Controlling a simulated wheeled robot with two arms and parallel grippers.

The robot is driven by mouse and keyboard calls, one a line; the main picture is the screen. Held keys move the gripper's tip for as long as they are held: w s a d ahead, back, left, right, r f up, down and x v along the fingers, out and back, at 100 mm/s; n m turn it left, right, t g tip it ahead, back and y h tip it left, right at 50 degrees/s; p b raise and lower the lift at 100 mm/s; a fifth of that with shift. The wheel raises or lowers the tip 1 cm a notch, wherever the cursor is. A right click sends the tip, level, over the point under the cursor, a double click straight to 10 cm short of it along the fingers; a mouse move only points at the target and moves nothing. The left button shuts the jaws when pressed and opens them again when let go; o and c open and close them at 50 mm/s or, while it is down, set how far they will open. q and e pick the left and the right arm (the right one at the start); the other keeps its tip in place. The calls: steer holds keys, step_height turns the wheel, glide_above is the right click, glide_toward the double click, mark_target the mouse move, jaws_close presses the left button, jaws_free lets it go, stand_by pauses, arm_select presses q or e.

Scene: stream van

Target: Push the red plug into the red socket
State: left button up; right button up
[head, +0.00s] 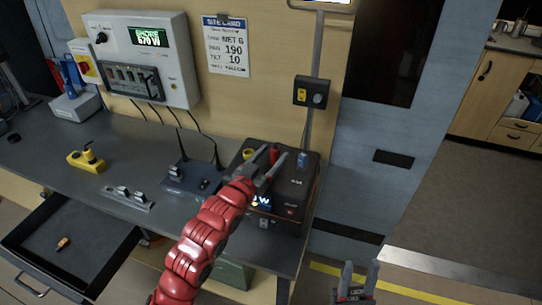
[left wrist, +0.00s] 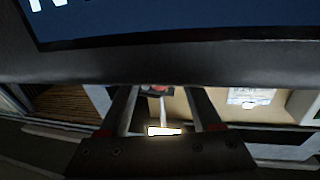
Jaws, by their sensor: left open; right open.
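A red piece (head: 273,155) stands on top of a black power box (head: 298,208), right by my left gripper's fingers. I cannot tell whether it is the plug or the socket. My left gripper (head: 267,164) is open over the box's top left part. In the left wrist view a small reddish thing (left wrist: 157,88) shows between the open fingers (left wrist: 160,115), at the dark box edge; contact cannot be told. My right gripper (head: 357,278) is open and empty, low at the right, away from the bench. No separate red plug and socket can be made out.
A yellow piece (head: 248,153) and a blue piece (head: 302,159) flank the red one. A dark device with antennas (head: 195,180) stands left of the box. A yellow block (head: 86,160) and an open drawer (head: 70,245) lie further left. A wall panel (head: 140,60) hangs behind.

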arm_select(q)
steer(key=p+v, duration=0.5)
steer(key=v, duration=1.2)
steer(key=shift+s+p, duration=0.15)
steer(key=shift+p, duration=0.25)
